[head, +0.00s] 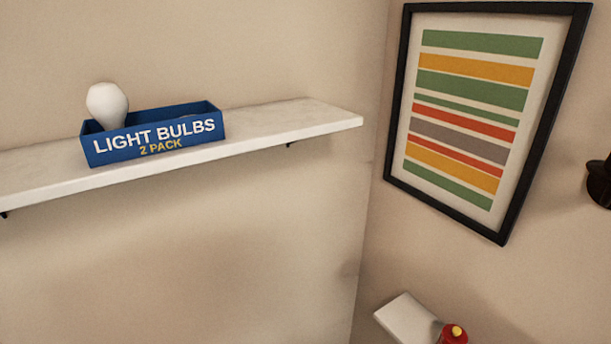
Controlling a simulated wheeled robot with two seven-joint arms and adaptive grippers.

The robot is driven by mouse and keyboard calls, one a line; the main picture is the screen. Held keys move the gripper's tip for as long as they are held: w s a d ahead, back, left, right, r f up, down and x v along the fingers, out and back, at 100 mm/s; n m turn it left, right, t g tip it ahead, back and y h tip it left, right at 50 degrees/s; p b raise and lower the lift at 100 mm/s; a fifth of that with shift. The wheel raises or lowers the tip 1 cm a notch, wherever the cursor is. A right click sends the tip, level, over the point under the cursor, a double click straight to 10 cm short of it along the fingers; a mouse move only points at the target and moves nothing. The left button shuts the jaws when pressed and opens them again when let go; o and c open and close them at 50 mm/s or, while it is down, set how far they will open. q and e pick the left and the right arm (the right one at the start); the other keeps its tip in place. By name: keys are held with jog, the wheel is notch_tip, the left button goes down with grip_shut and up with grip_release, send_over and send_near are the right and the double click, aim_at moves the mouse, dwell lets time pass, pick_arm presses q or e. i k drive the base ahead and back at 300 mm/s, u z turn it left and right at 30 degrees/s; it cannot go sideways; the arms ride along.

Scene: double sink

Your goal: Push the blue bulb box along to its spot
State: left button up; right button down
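The blue bulb box (152,143) sits on the white wall shelf (290,118), left of the shelf's right end. It is open at the top and its front reads "LIGHT BULBS 2 PACK". A white bulb (107,104) stands up out of its left part. The right part of the box looks mostly empty, though its floor is hidden by the front wall. No marked spot shows on the shelf. Neither of my grippers is in view.
The shelf is bare to the right of the box up to its end near the corner. A framed striped picture (468,115) hangs on the right wall. Low at the right are a small white ledge (408,318) and a red item with a yellow top (453,335).

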aim_at(149, 132)
jog(key=z, duration=0.05)
jog(key=k, duration=1.05)
jog(key=u, duration=1.1)
jog(key=i, duration=1.25)
jog(key=z, duration=0.9)
jog(key=i, duration=0.25)
jog(key=z, duration=0.25)
